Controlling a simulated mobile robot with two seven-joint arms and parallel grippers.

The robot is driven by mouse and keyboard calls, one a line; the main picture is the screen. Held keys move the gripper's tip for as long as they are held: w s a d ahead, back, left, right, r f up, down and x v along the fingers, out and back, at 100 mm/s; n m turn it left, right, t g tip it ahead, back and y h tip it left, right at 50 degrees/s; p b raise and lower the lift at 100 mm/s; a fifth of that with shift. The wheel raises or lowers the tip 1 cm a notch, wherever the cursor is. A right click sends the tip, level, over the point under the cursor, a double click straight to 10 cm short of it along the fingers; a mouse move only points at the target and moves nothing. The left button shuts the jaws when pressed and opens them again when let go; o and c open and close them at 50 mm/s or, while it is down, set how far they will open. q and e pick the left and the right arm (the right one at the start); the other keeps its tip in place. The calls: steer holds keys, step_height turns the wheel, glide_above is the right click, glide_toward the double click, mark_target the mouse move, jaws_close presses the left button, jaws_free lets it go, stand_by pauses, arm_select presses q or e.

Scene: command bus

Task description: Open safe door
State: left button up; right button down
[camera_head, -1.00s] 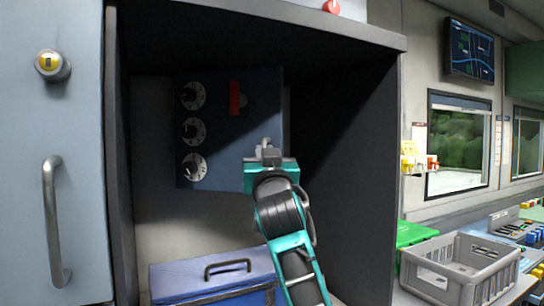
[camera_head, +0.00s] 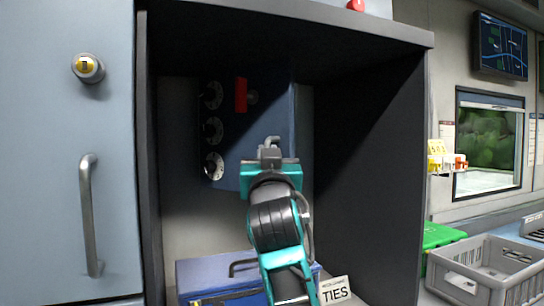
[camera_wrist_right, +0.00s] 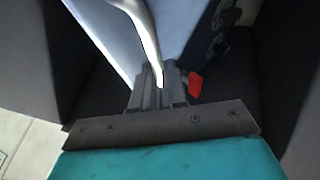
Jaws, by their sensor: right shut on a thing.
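The safe door (camera_head: 230,135) is a dark blue panel inside the dark cabinet. It carries three round dials (camera_head: 213,131) and a red lever (camera_head: 241,95). It stands at an angle, with its right edge showing. My right gripper (camera_head: 269,146) is at the door's lower right, shut on the metal door handle. In the right wrist view the curved handle (camera_wrist_right: 143,28) runs down between the fingers (camera_wrist_right: 159,88), with the red lever (camera_wrist_right: 195,84) beside them. The fingertips are partly hidden in the head view. My left gripper is not in view.
Dark cabinet walls (camera_head: 370,165) enclose the door on the right. A blue box (camera_head: 215,270) and a white card reading TIES (camera_head: 334,291) are below. A closed locker door with a metal handle (camera_head: 90,215) is at left. A grey crate (camera_head: 490,270) stands at right.

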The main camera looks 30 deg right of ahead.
steer(key=c, duration=1.5)
jaws_free()
steer(key=shift+w+a+r, duration=0.15)
steer(key=shift+a+r, duration=0.1)
steer(key=shift+a, duration=0.1)
steer(key=shift+c, duration=0.2)
steer(key=shift+o, duration=0.7)
steer(key=shift+w+a, duration=0.1)
steer(key=shift+a, duration=0.05)
steer(key=shift+o, duration=1.2)
steer(key=shift+f, duration=0.1)
steer(key=b+v, duration=0.2)
steer(key=v, duration=1.1)
steer(key=shift+f, duration=0.2)
